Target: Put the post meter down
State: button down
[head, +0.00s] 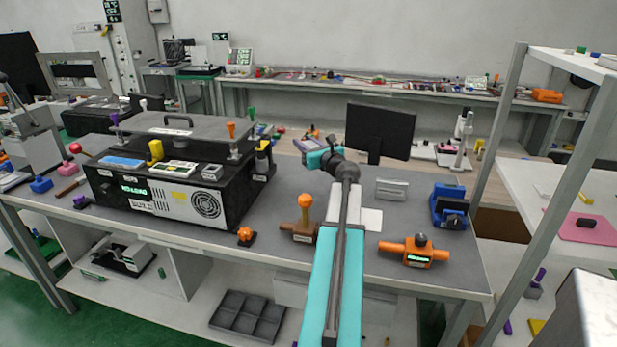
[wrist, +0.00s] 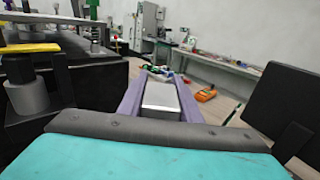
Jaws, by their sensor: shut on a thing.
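My gripper (wrist: 161,80) shows in the wrist view as two purple fingers, shut on a grey box-like thing (wrist: 160,97), which looks to be the post meter. Its far side and any display are hidden from the wrist camera. In the head view my gripper (head: 307,145) is beyond the middle of the grey bench (head: 275,192), pointing away and to the left. The held thing is small there and hard to make out. It appears raised above the bench, right of the big black machine; the exact gap cannot be told.
The black machine (head: 170,195) with a lid and knobs fills the bench's left. A black monitor (head: 378,131) stands behind right. An orange-knobbed lever (head: 305,207), an orange device (head: 413,251) and a blue fixture (head: 448,207) stand on the bench. Bare surface lies between them.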

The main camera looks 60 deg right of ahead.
jog(key=shift+f, duration=2.7)
jog(key=shift+f, duration=1.9)
jog(key=shift+f, duration=0.1)
jog(key=c, duration=1.3)
grip_release()
jog(key=shift+b+v, duration=0.7)
jog(key=shift+v, duration=5.25)
